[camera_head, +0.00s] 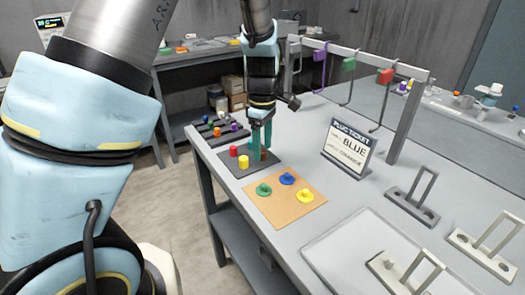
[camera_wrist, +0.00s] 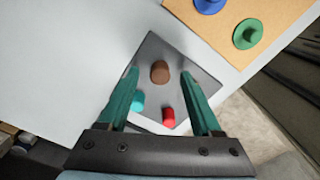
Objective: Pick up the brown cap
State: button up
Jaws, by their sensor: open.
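The brown cap (camera_wrist: 159,71) stands on a dark grey mat (camera_wrist: 150,45) near the bench's left edge. In the wrist view it shows between the fingertips of my gripper (camera_wrist: 160,76), with a gap on both sides. In the head view my gripper (camera_head: 261,147) points down over the mat, and the brown cap (camera_head: 263,156) is partly hidden by the teal fingers. My gripper is open and holds nothing. I cannot tell how far the fingertips reach down beside the cap.
A red cap (camera_head: 233,151) and a yellow cap (camera_head: 244,162) stand close by on the mat. A cyan cap (camera_wrist: 138,101) shows near one finger. A tan board (camera_head: 283,208) with green, blue and yellow pieces lies in front. A ticket sign (camera_head: 349,148) stands right.

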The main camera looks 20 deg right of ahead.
jog(key=shift+f, duration=0.35)
jog(key=shift+c, duration=0.3)
grip_shut()
